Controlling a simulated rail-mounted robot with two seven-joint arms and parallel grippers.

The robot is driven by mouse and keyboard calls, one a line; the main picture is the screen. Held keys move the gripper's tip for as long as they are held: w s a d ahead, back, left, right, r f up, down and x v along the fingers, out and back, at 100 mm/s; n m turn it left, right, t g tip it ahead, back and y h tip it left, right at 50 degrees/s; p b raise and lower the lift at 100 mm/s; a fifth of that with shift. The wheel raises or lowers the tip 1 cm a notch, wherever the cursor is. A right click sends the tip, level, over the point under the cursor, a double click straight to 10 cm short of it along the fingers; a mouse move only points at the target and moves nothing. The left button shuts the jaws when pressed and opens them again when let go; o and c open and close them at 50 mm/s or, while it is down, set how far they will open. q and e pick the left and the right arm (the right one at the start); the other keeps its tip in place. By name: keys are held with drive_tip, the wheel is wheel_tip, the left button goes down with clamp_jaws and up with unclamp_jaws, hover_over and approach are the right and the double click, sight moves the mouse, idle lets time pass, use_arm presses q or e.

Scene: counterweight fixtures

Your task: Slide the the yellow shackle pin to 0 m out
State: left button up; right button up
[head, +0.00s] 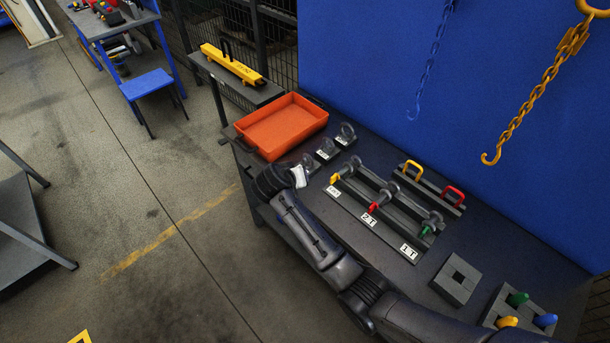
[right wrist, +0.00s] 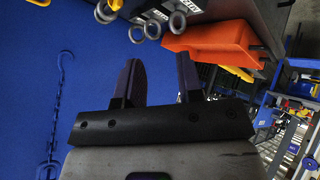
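The yellow shackle pin (head: 337,177) sits at the left end of a dark fixture (head: 385,212) on the bench, with its yellow handle at the near side. A red pin (head: 373,208) and a green pin (head: 425,231) sit further right along the same fixture. My right gripper (head: 288,178) is left of the yellow pin and apart from it; its fingertips are hard to make out in the head view. In the right wrist view my right gripper (right wrist: 158,72) is open with nothing between its fingers. A yellow part, likely the pin's handle (right wrist: 135,34), shows beyond the fingers. My left gripper is not in view.
An orange tray (head: 283,125) and several grey shackles (head: 326,149) stand behind my right gripper. A yellow chain hook (head: 490,157) hangs over the bench. A square block (head: 455,280) lies at right.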

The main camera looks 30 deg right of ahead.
sight(331, 181)
drive_tip(key=shift+s+d+f+m+g+h+b, duration=0.1)
drive_tip(key=shift+d+f+m+g+h+b, duration=0.5)
drive_tip(key=shift+d+f+m, duration=1.25)
drive_tip(key=shift+d+f+m+g+h+b, duration=0.15)
drive_tip(key=shift+d+f+m+h+b, duration=0.5)
drive_tip(key=shift+d+f+m+b, duration=1.2)
drive_tip(key=shift+s+d+f+m+g+h+b, duration=0.1)
drive_tip(key=shift+d+f+m+g+h+b, duration=0.4)
drive_tip(key=shift+d+f+m, duration=1.35)
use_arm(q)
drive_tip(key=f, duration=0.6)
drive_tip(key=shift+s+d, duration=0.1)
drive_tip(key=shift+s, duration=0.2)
use_arm(e)
drive_tip(key=shift+w+d+r+n, duration=0.1)
drive_tip(key=shift+d+r+n, duration=0.25)
drive_tip(key=shift+d+r, duration=0.35)
drive_tip(key=shift+a+r, duration=0.1)
clamp_jaws()
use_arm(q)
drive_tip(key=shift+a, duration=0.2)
